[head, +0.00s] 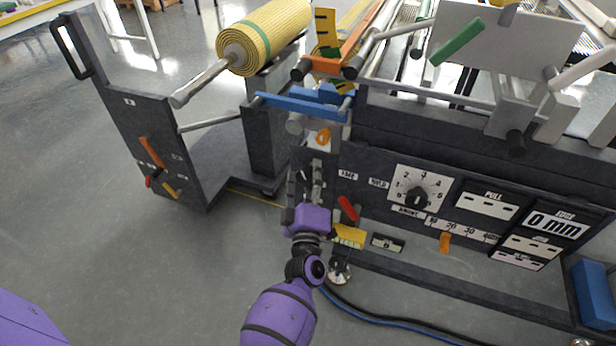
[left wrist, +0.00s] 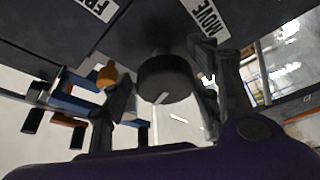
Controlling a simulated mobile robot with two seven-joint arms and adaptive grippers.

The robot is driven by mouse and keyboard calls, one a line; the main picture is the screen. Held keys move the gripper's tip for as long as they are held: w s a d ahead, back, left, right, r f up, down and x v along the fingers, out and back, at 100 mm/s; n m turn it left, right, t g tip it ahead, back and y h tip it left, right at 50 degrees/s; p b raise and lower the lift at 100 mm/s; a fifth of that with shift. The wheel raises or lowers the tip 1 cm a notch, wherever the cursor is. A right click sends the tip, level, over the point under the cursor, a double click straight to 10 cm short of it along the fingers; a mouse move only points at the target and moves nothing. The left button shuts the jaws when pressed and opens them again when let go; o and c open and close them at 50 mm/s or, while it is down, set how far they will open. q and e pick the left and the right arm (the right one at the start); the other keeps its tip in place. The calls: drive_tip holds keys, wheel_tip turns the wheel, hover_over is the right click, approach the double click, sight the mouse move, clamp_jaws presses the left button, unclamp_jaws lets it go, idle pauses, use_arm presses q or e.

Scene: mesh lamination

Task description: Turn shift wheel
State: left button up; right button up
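A dark round knob (left wrist: 168,82) with a small white mark, which may be the shift wheel, shows in the left wrist view below a dark panel with a MOVE label (left wrist: 208,17). My left gripper (head: 305,178) is at the left end of the machine front in the head view. In the left wrist view its two fingers (left wrist: 170,95) stand apart, one on each side of the knob. I cannot tell whether either finger touches it. In the head view the knob is not clear behind the gripper. My right gripper is not in view.
A dial (head: 417,195), a red lever (head: 348,208) and a yellow part (head: 349,236) are right of my left gripper. A blue bar (head: 300,106) and orange part (head: 323,136) are above it. A stand (head: 160,145) carries a yellow mesh roll (head: 275,30).

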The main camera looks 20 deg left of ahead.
use_arm(q)
drive_tip(key=shift+a+f, duration=0.1)
drive_tip(key=shift+s, duration=0.2)
drive_tip(key=v, duration=1.1)
drive_tip(key=shift+s+d, duration=0.2)
drive_tip(key=shift+s, duration=0.1)
